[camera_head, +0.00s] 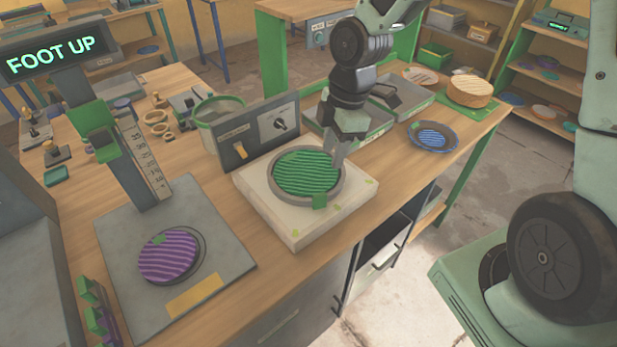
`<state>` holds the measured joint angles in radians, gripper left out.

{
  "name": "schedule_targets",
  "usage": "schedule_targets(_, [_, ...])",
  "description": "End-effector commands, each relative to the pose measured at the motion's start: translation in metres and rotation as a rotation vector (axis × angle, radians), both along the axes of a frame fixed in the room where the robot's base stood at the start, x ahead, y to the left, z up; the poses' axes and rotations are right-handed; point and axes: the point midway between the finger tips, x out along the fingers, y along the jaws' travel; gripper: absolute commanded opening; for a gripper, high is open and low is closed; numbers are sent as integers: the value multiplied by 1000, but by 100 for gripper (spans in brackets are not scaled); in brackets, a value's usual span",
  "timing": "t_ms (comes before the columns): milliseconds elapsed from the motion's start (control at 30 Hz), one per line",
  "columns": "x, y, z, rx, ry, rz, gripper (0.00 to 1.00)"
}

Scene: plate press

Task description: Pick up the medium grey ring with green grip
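The grey ring (338,192) with a green grip (319,201) lies on a pale square block (297,232) at the middle of the bench. The ring surrounds a ribbed green disc (305,172). The grip is at the ring's front right edge. My gripper (337,157) points down over the back right side of the ring, away from the grip. It partly covers the ring's far edge. I cannot tell whether its fingers touch the ring or how far apart they are.
A control box (257,132) stands behind the block. At left, a purple disc (168,255) lies on a grey plate (222,262) below a scaled post (140,160). A blue disc in a dark rim (433,137) and trays (405,98) are at right. Small rings (156,117) lie farther back.

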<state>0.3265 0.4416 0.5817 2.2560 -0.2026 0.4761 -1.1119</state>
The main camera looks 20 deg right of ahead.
Motion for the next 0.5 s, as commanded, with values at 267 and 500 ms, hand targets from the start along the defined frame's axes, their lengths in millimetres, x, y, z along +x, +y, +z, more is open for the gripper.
schedule_targets(267, [0, 9, -53, 0, 3, 1, 38])
schedule_targets(500, [0, 12, -70, 0, 0, 0, 38])
